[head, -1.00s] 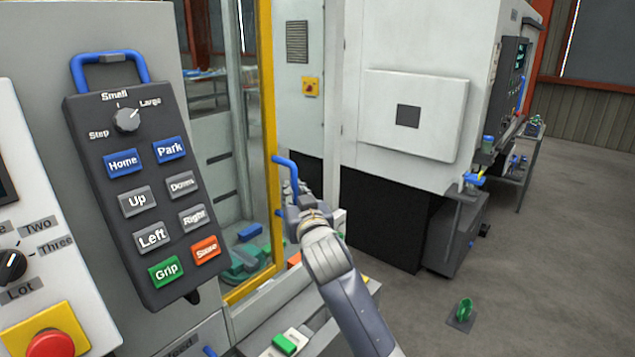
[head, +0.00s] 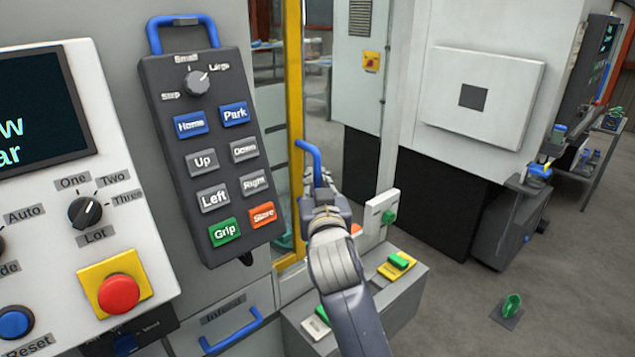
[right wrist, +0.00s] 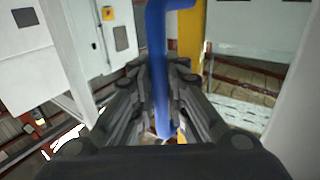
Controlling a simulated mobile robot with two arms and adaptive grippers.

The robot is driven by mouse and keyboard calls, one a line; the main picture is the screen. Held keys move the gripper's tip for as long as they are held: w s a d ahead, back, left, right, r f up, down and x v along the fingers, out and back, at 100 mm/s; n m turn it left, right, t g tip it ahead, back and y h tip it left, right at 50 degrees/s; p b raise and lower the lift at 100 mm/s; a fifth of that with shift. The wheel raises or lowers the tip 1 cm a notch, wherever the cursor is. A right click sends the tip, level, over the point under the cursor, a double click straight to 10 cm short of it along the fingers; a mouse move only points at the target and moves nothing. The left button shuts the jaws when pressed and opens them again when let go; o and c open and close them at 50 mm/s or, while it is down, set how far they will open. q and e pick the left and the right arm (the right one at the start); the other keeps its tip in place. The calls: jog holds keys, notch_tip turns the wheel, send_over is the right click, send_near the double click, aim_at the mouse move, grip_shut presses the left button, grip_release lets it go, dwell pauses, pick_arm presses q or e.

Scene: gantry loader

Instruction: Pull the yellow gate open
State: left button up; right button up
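The yellow gate (head: 294,70) stands behind the grey control pendant, partly hidden by it. A gap shows between its yellow edge and the pale post to the right. Its blue handle (head: 312,157) sticks out at that edge. My right gripper (head: 321,186) is at the handle. In the right wrist view the blue handle (right wrist: 156,60) runs down between the fingers of my right gripper (right wrist: 165,100), which are shut around it. The yellow gate edge (right wrist: 191,35) shows just behind it. My left gripper is not in view.
The button pendant (head: 210,150) hangs close left of my right arm. A panel with a red stop button (head: 119,294) is at far left. A grey box (head: 390,300) with green switches stands below right. Open floor lies at right.

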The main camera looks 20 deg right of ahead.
jog(key=o, duration=0.3)
jog(key=shift+d, duration=0.1)
jog(key=s, duration=0.2)
jog(key=s+a, duration=0.1)
jog(key=s, duration=0.4)
jog(key=shift+s+a, duration=0.25)
jog(key=shift+w, duration=0.1)
